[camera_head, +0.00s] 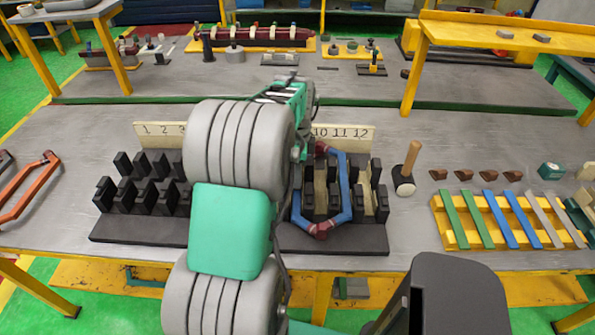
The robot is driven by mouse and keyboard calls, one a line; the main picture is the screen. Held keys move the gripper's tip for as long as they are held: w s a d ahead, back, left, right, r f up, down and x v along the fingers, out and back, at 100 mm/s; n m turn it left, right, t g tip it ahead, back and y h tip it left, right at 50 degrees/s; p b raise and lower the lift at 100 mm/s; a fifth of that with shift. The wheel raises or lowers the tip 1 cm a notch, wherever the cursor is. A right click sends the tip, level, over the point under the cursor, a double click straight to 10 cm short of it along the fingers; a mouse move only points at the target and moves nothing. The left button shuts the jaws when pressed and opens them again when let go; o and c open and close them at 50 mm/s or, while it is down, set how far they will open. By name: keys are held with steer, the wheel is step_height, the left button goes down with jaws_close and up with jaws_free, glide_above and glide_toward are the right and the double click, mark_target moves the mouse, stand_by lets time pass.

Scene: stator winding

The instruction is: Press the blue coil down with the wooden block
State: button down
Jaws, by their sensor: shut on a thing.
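The blue coil (344,190) is a six-sided loop with dark red wraps at its top and bottom corners. It sits around black upright blocks of the right-hand black stator fixture (340,240). My gripper (307,150) is mostly hidden behind my own arm, at the coil's upper left. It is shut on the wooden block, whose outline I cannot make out. Pale wooden strips (320,190) show between the black uprights inside the coil. I cannot tell whether the block touches the coil.
A mallet (405,175) stands right of the fixture. Beyond it are small brown pieces (476,175) and a yellow rack (460,238) with coloured strips. An orange coil (28,190) lies far left. Number boards (345,134) stand behind the fixture.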

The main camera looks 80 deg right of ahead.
steer(key=shift+f, duration=0.6)
stand_by(0.7)
stand_by(0.3)
step_height(320, 180, up, 12)
steer(key=p, duration=0.7)
steer(key=shift+p, duration=0.3)
steer(key=shift+f, duration=0.15)
steer(key=shift+f, duration=0.1)
